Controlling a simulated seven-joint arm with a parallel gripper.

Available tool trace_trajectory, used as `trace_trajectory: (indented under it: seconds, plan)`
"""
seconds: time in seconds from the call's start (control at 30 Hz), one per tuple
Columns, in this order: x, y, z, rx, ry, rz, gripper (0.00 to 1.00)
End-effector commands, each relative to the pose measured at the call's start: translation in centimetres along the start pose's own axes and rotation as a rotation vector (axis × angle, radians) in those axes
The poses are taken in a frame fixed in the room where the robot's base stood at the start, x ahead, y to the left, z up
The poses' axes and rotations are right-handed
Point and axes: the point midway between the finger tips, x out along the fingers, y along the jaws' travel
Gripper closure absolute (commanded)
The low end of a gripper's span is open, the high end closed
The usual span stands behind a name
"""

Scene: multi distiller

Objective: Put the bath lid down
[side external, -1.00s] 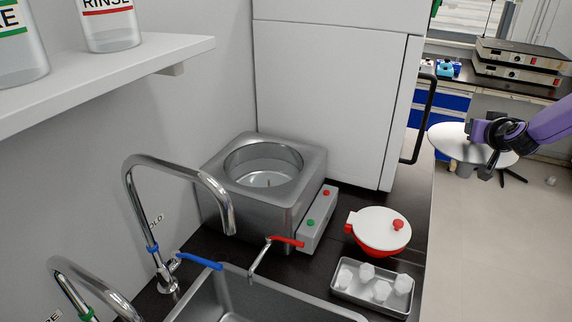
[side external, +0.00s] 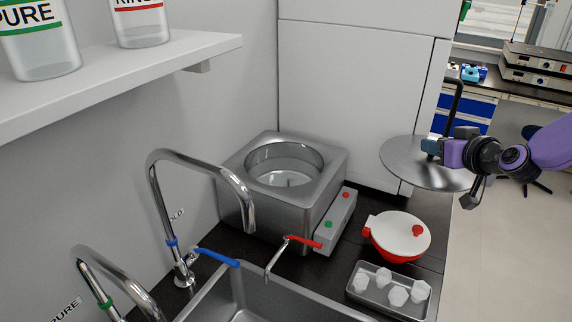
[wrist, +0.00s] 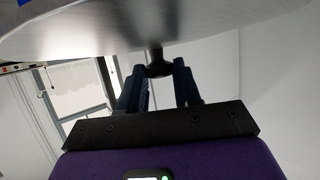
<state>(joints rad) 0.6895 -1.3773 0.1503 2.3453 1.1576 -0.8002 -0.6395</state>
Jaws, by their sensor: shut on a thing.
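The bath lid (side external: 405,170) is a round, shiny metal disc. It hangs in the air in front of the white cabinet, to the right of the bath. My gripper (side external: 436,148) is shut on it, with the wrist to the right of the disc. In the wrist view the lid (wrist: 130,30) fills the top, and its dark knob (wrist: 157,68) sits between the fingers of my gripper (wrist: 160,76). The bath (side external: 325,170) is a square steel box with a round open top and clear liquid inside.
A red bowl with a white cover (side external: 400,232) and a steel tray (side external: 375,298) of white pieces stand on the dark counter. The sink (side external: 222,306), curved taps (side external: 160,205) and a bottle shelf (side external: 110,85) lie left. Little bare counter shows.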

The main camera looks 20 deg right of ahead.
Motion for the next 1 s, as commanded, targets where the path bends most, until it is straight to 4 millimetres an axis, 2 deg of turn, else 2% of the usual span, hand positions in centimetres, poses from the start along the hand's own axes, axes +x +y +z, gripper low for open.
trace_trajectory:
  seconds: [0.3,0.6,1.0]
  plan:
    - [0.8,-6.4,-4.3,-0.081,0.007,-0.204,1.00]
    - [0.5,-11.7,-6.9,-0.164,0.006,-0.395,1.00]
    - [-0.2,-15.7,-8.4,-0.231,0.003,-0.558,1.00]
